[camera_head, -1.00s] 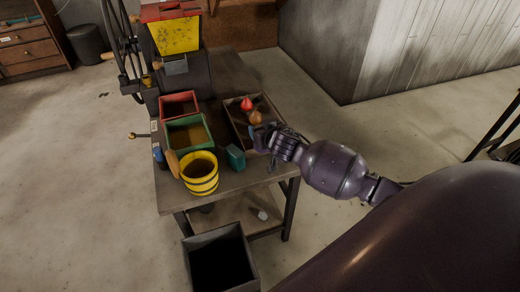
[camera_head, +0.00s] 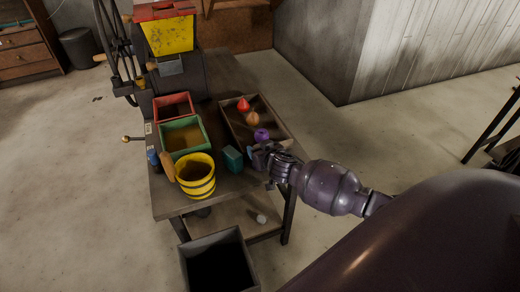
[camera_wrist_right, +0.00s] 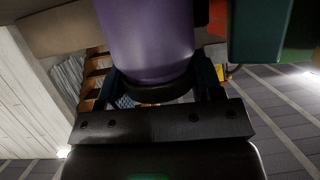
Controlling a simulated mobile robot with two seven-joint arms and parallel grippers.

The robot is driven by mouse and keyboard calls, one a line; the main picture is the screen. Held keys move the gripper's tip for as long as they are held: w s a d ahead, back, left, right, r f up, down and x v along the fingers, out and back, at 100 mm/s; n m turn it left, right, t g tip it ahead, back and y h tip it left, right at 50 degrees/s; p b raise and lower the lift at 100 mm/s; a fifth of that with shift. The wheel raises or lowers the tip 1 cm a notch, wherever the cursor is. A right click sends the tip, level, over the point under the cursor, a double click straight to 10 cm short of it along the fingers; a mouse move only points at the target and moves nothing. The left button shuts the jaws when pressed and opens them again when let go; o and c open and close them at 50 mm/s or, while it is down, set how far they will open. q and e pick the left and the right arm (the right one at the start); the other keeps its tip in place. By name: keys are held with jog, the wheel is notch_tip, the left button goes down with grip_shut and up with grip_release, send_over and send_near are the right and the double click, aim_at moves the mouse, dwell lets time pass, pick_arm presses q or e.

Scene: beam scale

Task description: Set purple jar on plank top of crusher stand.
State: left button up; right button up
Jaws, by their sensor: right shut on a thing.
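My right gripper (camera_head: 258,157) is at the right edge of the plank top (camera_head: 232,188) of the crusher stand, beside the tray. In the wrist view it is shut on the purple jar (camera_wrist_right: 148,38), which stands out between the fingers. The jar's far end is cut off by the frame. In the head view a rounded purple shape (camera_head: 262,134) shows just beyond the fingers, at the tray's near end; I cannot tell whether it is part of the jar or a separate thing. My left gripper is not in view.
A teal block (camera_head: 233,159) stands left of the gripper, with a yellow banded bucket (camera_head: 196,178) further left. The wooden tray (camera_head: 284,137) holds red and orange pieces. Green (camera_head: 203,129) and red (camera_head: 188,98) bins sit behind. A dark open bin (camera_head: 241,234) stands below.

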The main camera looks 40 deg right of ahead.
jog(key=shift+f, duration=0.1)
jog(key=o, duration=1.1)
jog(key=shift+r, duration=0.2)
jog(key=p+v, duration=0.2)
jog(key=v, duration=1)
jog(key=s+a+f+n, duration=0.1)
jog(key=s+a+f, duration=0.1)
jog(key=s, duration=0.4)
jog(key=s+a+f+n+g+y, duration=0.1)
jog(key=s+a+f, duration=0.2)
jog(key=s, duration=0.4)
jog(key=s+a+f+n+g+y, duration=0.1)
jog(key=s+a+f, duration=0.2)
jog(key=s, duration=0.3)
jog(key=shift+s+a+f, duration=0.1)
jog(key=shift+s+a, duration=0.3)
jog(key=shift+a, duration=0.25)
